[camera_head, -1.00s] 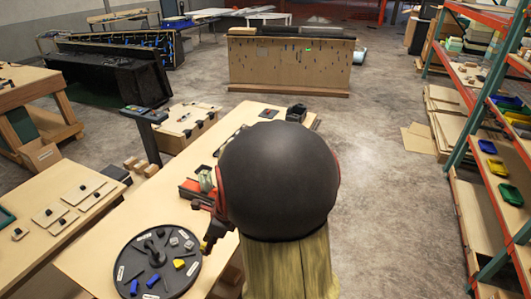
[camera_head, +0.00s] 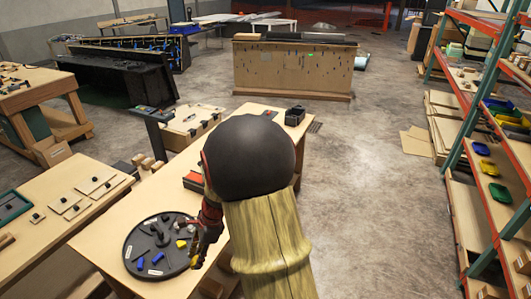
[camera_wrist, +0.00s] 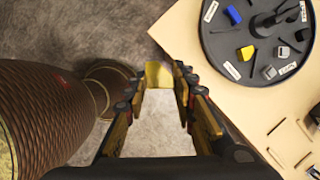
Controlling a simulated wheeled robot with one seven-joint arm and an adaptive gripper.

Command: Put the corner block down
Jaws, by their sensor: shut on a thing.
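The corner block appears to be the small yellow piece (camera_wrist: 158,75) between my fingertips in the wrist view; its exact shape is hard to make out. My gripper (camera_wrist: 160,88) is shut on it. In the wrist view they are over the concrete floor, just off the table edge. In the head view my gripper (camera_head: 199,256) is at the right side of a round dark tray (camera_head: 135,268), and the held block is too small to make out clearly. The tray lies on the wooden table (camera_head: 98,243) and carries another yellow block (camera_head: 181,244).
The tray holds blue blocks (camera_head: 158,257), grey pieces, white labels and a dark central post. Red and dark boxes (camera_head: 193,181) stand farther along the table. A side table (camera_head: 60,190) is at left, shelving (camera_head: 480,140) at right. Bare floor (camera_head: 370,200) lies between.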

